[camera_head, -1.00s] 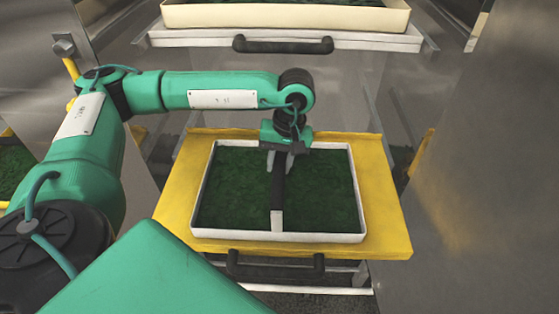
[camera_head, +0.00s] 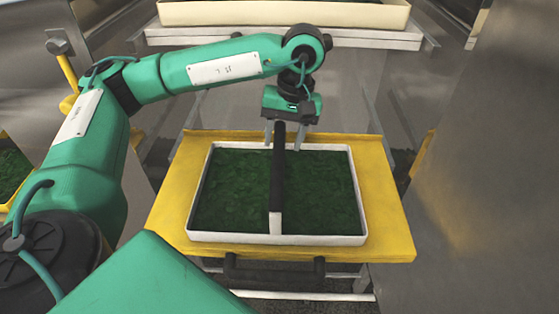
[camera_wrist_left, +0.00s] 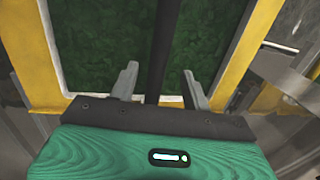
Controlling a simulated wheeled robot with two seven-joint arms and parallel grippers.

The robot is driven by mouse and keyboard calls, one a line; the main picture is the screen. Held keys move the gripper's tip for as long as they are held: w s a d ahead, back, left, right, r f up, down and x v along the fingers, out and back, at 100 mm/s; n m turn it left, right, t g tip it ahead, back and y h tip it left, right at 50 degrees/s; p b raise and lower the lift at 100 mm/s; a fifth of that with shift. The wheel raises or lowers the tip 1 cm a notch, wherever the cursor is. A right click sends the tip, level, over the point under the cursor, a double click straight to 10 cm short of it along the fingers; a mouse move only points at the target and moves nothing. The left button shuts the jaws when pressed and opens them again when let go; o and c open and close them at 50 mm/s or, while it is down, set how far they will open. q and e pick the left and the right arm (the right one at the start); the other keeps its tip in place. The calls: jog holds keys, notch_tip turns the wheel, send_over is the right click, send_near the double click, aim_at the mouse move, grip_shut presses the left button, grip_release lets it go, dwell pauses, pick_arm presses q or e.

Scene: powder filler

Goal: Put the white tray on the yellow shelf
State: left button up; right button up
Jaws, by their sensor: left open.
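The white tray (camera_head: 347,239) holds dark green material and has a black handle bar (camera_head: 279,175) across its middle. It sits flat on the yellow shelf (camera_head: 388,222) in the head view. My left gripper (camera_head: 288,140) is open above the tray's far side, with a finger on either side of the black bar and raised over it. In the left wrist view the open fingers (camera_wrist_left: 160,82) flank the black bar (camera_wrist_left: 162,50) without touching it. The tray (camera_wrist_left: 225,62) and yellow shelf (camera_wrist_left: 262,28) also show there. My right gripper is not in view.
A white upper shelf (camera_head: 375,38) with another pale tray (camera_head: 285,14) is above and behind. A black drawer handle (camera_head: 273,268) is below the yellow shelf's front edge. Metal walls (camera_head: 480,180) stand close on both sides. Another yellow-edged tray shows at the far left.

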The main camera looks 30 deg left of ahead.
pick_arm(q)
jog(key=shift+w+d+r, duration=0.15)
jog(key=shift+r, duration=1)
jog(key=shift+w+d+r, duration=0.1)
jog(key=shift+w+r, duration=0.05)
jog(key=shift+r, duration=0.95)
jog(key=shift+r, duration=0.1)
